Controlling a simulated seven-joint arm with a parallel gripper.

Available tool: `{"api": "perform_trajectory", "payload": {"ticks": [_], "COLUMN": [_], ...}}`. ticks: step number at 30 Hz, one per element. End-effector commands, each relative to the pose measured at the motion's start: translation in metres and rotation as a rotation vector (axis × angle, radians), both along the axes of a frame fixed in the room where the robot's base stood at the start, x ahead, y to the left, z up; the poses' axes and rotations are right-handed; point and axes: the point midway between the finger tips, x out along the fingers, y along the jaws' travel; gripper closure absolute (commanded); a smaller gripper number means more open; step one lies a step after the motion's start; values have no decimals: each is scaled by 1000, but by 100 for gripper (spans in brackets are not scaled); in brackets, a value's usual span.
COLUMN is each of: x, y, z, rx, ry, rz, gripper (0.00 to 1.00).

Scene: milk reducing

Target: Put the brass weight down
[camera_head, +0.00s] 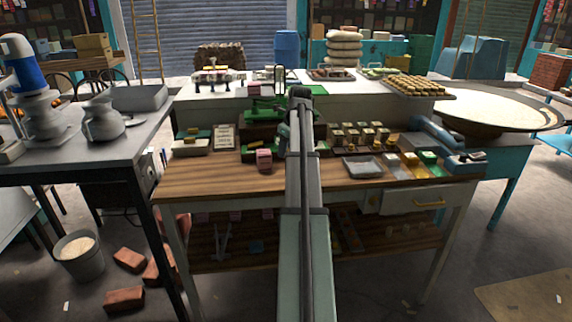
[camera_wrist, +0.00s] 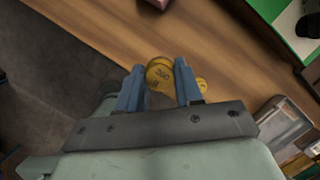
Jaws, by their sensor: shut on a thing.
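The brass weight (camera_wrist: 159,72) shows in the wrist view as a round golden piece with dark markings on its face. It sits between the two blue fingers of my gripper (camera_wrist: 160,88), which is shut on it. The wooden counter (camera_wrist: 150,35) lies beyond the fingertips; I cannot tell whether the weight touches it. In the head view my arm covers the middle of the wooden counter (camera_head: 210,180), and the held weight cannot be made out there.
A green scale (camera_head: 262,115) stands at the back of the counter. A pink box (camera_head: 264,159) is left of my arm. A grey tray (camera_head: 362,167) and several small weights and boxes (camera_head: 360,135) are to the right. The counter's left front is clear.

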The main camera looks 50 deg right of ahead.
Motion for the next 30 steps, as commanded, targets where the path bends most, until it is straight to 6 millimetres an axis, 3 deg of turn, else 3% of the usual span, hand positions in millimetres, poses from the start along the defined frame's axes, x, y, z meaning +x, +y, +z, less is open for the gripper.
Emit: {"api": "perform_trajectory", "payload": {"ticks": [9,24,30], "x": [-1,0,0], "y": [1,1,0], "z": [-48,-94,-94], "rx": [2,1,0], "ry": [2,1,0], "rz": [1,-1,0], "gripper": [100,100,100]}}
